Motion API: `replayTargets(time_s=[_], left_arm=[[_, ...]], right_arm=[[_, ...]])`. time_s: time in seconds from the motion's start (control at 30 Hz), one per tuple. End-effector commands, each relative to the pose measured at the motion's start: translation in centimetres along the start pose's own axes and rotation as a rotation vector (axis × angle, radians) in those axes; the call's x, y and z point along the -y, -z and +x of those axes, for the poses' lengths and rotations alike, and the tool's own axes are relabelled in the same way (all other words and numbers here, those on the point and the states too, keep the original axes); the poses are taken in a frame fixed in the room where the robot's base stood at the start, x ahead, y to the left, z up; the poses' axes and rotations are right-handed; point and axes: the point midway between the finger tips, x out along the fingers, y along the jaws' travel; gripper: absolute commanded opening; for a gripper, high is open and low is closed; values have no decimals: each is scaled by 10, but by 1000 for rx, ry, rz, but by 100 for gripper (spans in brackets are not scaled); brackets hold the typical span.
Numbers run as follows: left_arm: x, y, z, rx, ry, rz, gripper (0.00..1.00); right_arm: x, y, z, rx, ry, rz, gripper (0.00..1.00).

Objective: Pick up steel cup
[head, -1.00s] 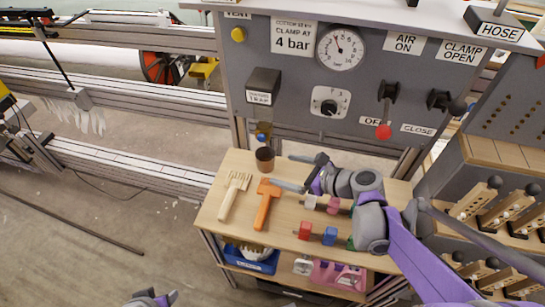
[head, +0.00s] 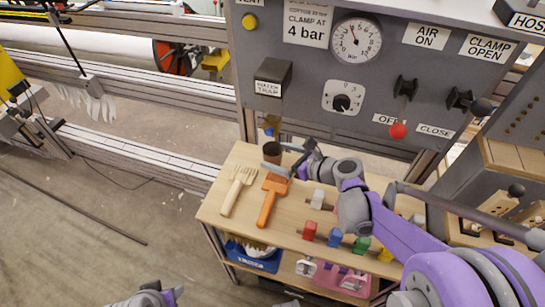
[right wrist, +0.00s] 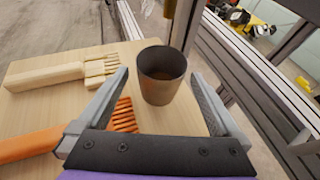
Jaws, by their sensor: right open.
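The steel cup (head: 268,149) stands upright at the far left corner of the wooden table, dark and brownish in the head view. In the right wrist view the cup (right wrist: 163,78) is grey, open at the top and seemingly empty. My right gripper (head: 281,157) is open, with its fingers reaching to either side of the cup. In the right wrist view its fingertips (right wrist: 160,90) flank the cup, with small gaps showing. My left gripper (head: 158,296) shows only partly at the bottom edge of the head view, and its jaws are unclear.
A wooden fork-like comb (head: 238,190) and an orange one (head: 271,200) lie close by, the orange one under the right gripper. Coloured blocks (head: 334,237) sit along the table (head: 262,232). A grey gauge panel (head: 300,80) rises behind.

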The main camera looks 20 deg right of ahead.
Motion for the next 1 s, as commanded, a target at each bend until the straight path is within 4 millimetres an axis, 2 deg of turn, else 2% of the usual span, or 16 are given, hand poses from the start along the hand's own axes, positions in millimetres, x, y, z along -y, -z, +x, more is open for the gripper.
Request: replayTargets(time_s=[0.03,0.17,0.4,0.93,1.0], left_arm=[[0,-2,5,2,0,0,50],[0,-3,7,3,0,0,50],[0,-2,7,3,0,0,50],[0,-2,7,3,0,0,50],[0,-2,7,3,0,0,50]], right_arm=[[0,3,11,0,-3,0,100],[0,2,27,0,-2,-1,100],[0,1,28,0,0,0,100],[0,1,28,0,0,0,5],[0,1,28,0,0,0,4]])
